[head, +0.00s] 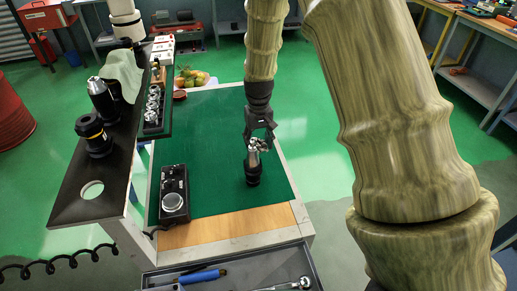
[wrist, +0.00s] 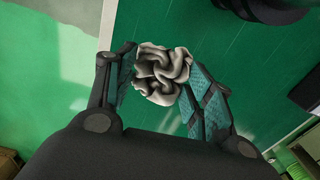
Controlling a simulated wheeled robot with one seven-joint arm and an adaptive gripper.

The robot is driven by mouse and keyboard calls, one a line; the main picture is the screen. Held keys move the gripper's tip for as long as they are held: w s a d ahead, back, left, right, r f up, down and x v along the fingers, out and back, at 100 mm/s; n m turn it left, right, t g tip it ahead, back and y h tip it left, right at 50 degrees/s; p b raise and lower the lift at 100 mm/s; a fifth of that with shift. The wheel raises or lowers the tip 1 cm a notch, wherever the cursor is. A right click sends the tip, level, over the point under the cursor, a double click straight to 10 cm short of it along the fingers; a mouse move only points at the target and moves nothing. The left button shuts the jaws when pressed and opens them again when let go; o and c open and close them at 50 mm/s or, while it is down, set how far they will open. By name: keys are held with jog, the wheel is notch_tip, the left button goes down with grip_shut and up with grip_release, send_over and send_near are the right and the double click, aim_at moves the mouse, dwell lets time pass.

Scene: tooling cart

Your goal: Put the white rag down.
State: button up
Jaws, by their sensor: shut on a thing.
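The white rag (wrist: 162,74) is a crumpled, greyish-white bundle between the teal finger pads of my gripper (wrist: 160,88) in the wrist view. My gripper (head: 260,138) is shut on it and points down above the green mat (head: 222,115) on the cart top. In the head view only a small part of the rag (head: 263,145) shows under the fingers, close to the silver top of a dark tool holder (head: 253,168). I cannot tell whether the rag touches that holder or how high it hangs above the mat.
A black device with a round dial (head: 174,195) stands on the mat's left. A raised black shelf (head: 85,178) at left bears tool holders (head: 94,135) and a pale green cloth (head: 122,72). An open drawer (head: 235,272) is in front. The mat's middle and back are mostly free.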

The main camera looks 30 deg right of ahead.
aim_at(259, 151)
jog(key=shift+f+p, duration=0.95)
jog(key=shift+f, duration=1.1)
jog(key=o, duration=0.9)
jog(key=shift+f, duration=0.1)
jog(key=shift+f+b, duration=0.2)
jog(key=shift+b, duration=0.25)
jog(key=shift+s+a+r+b, duration=0.15)
jog(key=shift+r+b, duration=0.7)
jog(key=shift+r, duration=1.9)
jog(key=shift+s+r+b, duration=0.1)
jog(key=shift+r+b, duration=0.7)
jog(key=shift+r, duration=1.95)
